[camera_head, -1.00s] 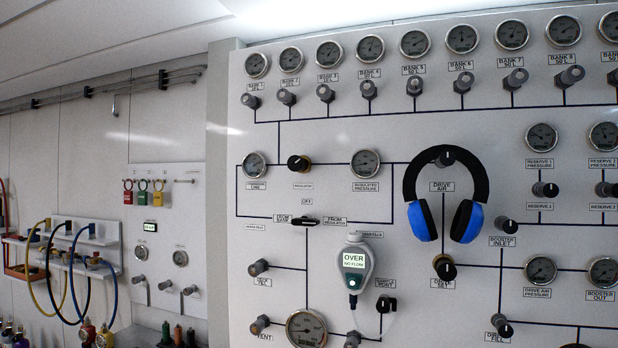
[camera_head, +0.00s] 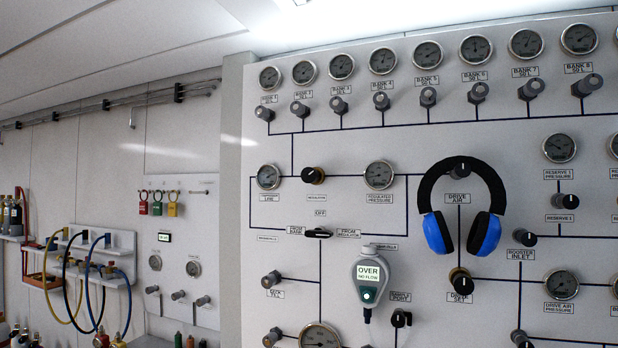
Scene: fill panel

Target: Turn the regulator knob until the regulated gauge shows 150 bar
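The line gauge (camera_head: 268,177) is to the knob's left. Below the knob, a black selector handle (camera_head: 317,233) lies roughly level between two labels, under the label OFF. Neither of my grippers shows in the head view, and nothing touches the knob.
Blue-black headphones (camera_head: 487,235) hang over the drive air knob. A handheld analyser (camera_head: 368,278) reading OVER, NO FLOW sits on the panel below the regulated gauge. Bank gauges and valves run along the top. Hoses (camera_head: 80,280) hang on the left wall.

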